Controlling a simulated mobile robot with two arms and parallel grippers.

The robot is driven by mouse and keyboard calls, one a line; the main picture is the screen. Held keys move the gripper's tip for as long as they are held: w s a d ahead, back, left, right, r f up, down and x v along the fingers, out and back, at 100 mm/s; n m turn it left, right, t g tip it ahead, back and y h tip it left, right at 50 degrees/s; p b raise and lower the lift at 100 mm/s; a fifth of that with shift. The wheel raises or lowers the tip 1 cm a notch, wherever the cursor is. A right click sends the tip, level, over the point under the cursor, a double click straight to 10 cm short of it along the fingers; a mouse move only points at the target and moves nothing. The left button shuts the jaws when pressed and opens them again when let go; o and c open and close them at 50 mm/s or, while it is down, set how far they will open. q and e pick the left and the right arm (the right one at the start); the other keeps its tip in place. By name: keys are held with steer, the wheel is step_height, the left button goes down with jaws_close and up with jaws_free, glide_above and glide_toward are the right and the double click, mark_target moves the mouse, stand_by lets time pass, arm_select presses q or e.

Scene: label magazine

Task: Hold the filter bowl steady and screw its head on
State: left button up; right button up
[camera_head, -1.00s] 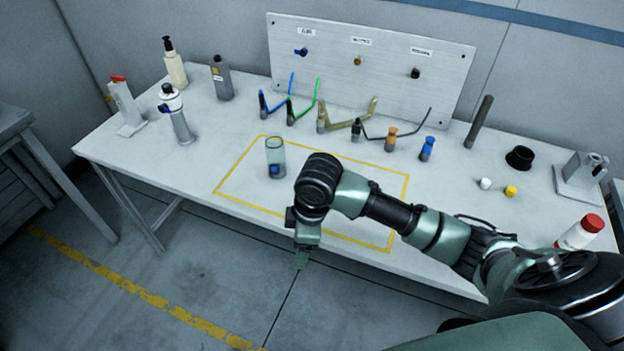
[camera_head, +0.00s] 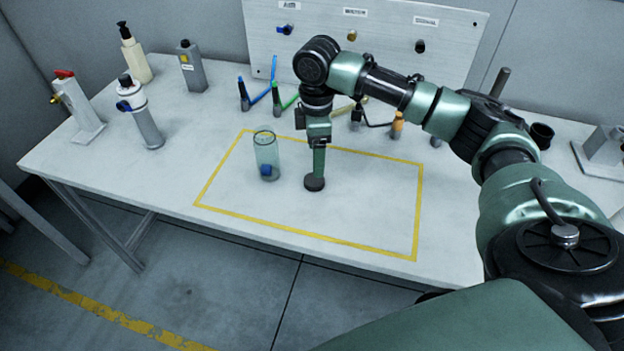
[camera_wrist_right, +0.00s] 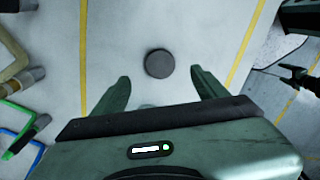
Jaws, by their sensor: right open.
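The filter bowl (camera_head: 267,158) is a clear, greenish cylinder standing upright inside the yellow outline, with a small blue piece inside at its bottom. A dark round disc (camera_head: 314,184), perhaps the head, lies flat on the table just right of the bowl, apart from it. My right gripper (camera_head: 318,172) points down over the disc. In the right wrist view its two fingers are spread apart and empty, with the disc (camera_wrist_right: 160,63) between and slightly beyond the tips. The bowl cannot be made out in the wrist view.
A white-and-grey cylinder (camera_head: 146,120) with a blue knob, a pump bottle (camera_head: 135,55) and a grey bottle (camera_head: 192,67) stand at left. Coloured bent tools (camera_head: 262,95) lie behind the bowl, below an upright panel (camera_head: 380,45). The yellow outline's right part is clear.

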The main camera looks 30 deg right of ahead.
mark_target(315, 180)
steer(key=shift+f, duration=0.25)
step_height(315, 180, down, 2)
steer(key=shift+f, duration=0.15)
steer(key=shift+w, duration=0.1)
steer(key=shift+a+f, duration=0.1)
steer(key=shift+f, duration=0.3)
step_height(315, 180, down, 4)
steer(key=shift+f+p, duration=0.25)
steer(key=shift+p, duration=0.1)
arm_select(q)
steer(key=shift+w+r, duration=0.35)
steer(key=shift+w, duration=0.05)
